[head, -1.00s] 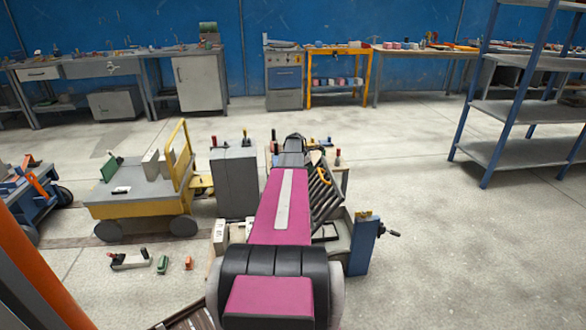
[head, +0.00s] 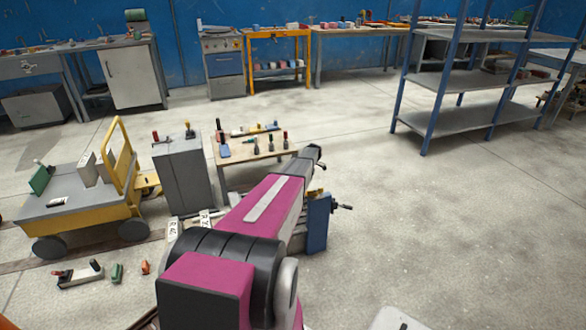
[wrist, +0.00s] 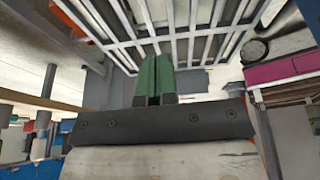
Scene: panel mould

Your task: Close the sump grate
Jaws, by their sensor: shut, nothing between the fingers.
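The sump grate (wrist: 195,33) shows in the wrist view as a lattice of pale metal bars across the top, just beyond my fingertips. My gripper (wrist: 154,62) has its two green fingers together, with nothing between them. The fingertips overlap the lower part of the grate in the picture; I cannot tell whether they touch it. In the head view my magenta arm covers the work area, and I cannot make out the grate or the fingers there. The grate's hinge and the opening it belongs to are hidden.
A blue vise-like block (head: 318,222) stands close right of my arm. A low wooden table (head: 250,152) with several tools and a grey cabinet (head: 183,172) stand behind and left. A yellow cart (head: 85,212) is farther left. The floor on the right is open.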

